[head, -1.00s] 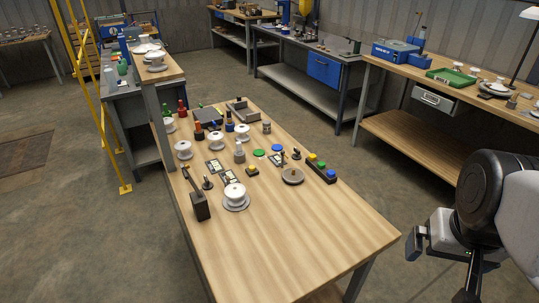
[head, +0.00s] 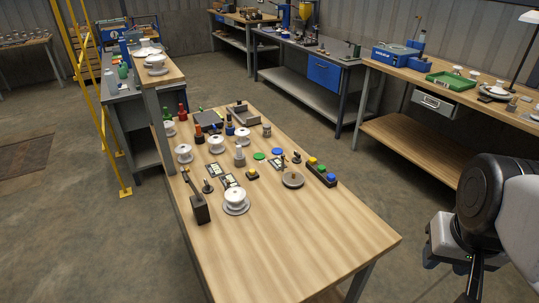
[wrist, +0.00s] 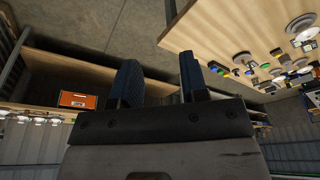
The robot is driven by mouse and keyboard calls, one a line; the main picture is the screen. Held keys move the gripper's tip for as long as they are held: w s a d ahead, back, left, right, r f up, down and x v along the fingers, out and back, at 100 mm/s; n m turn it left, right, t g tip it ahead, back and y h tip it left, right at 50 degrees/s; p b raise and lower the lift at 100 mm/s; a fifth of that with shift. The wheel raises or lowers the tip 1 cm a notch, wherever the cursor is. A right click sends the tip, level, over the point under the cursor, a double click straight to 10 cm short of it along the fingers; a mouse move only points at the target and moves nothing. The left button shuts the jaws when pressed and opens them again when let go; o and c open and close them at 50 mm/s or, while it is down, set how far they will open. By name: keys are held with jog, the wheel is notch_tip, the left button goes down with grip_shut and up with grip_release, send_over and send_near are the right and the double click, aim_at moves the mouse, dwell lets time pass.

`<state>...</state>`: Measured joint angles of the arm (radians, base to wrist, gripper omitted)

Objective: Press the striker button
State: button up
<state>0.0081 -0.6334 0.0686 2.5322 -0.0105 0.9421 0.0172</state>
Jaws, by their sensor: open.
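A small yellow button (head: 252,174) on a dark square base sits mid-table. A dark strip (head: 321,173) with green, yellow and blue buttons lies near the table's right edge. I cannot tell which one is the striker button. A dark box with a tilted lever (head: 199,207) stands at the table's left edge. My gripper is off the table's right side, well away from all of these; its fingers are hard to make out in the head view. The wrist view shows my gripper (wrist: 160,82) with two dark fingers apart and nothing between them.
A round disc with a post (head: 292,180) stands beside the button strip. The near half of the wooden table (head: 290,240) is bare.

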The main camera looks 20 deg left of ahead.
grip_shut()
dwell(1.1)
